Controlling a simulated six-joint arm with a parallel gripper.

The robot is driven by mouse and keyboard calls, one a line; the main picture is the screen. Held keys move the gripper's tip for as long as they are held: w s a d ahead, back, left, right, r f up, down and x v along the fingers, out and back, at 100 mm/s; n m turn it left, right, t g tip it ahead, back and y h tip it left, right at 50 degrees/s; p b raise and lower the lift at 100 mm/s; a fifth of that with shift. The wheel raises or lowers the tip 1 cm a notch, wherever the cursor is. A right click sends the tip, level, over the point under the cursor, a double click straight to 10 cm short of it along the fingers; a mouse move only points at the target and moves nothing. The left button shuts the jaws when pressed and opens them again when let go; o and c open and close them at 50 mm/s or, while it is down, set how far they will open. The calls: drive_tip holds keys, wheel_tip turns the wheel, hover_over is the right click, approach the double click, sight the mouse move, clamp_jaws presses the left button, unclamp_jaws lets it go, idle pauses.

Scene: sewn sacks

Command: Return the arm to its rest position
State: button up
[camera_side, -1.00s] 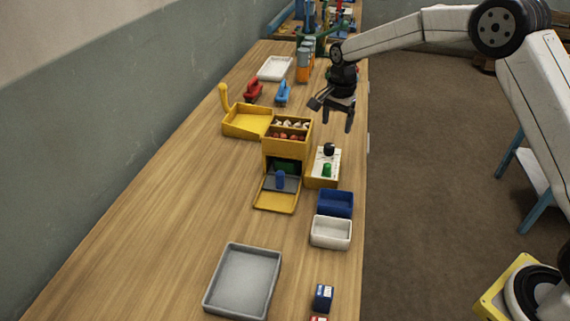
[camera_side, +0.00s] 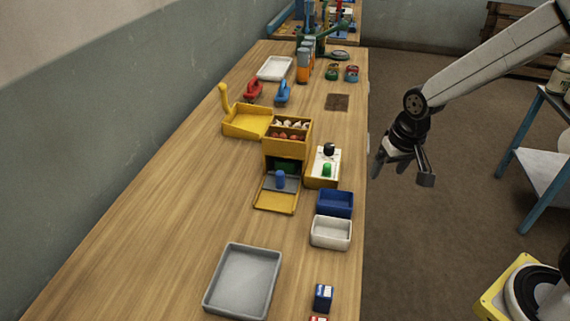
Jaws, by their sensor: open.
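My gripper (camera_side: 402,175) hangs off the right edge of the wooden table (camera_side: 160,210), over the brown floor. Its jaws point down and are open, with nothing seen between them. My white arm comes in from the upper right. The gripper is level in the picture with the yellow box (camera_side: 287,152) on the table and apart from everything on it.
A control box (camera_side: 323,168) with black and green knobs stands by the table's right edge. Blue (camera_side: 335,203) and white (camera_side: 331,233) bins and a grey tray (camera_side: 243,281) lie nearer. A blue-legged stand (camera_side: 545,160) is at right. Floor between is clear.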

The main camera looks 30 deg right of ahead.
drive_tip(key=s+f+n, duration=0.1)
drive_tip(key=s+n, duration=0.2)
drive_tip(key=s, duration=0.4)
drive_tip(key=shift+s+a+f, duration=0.2)
drive_tip(key=shift+s, duration=0.05)
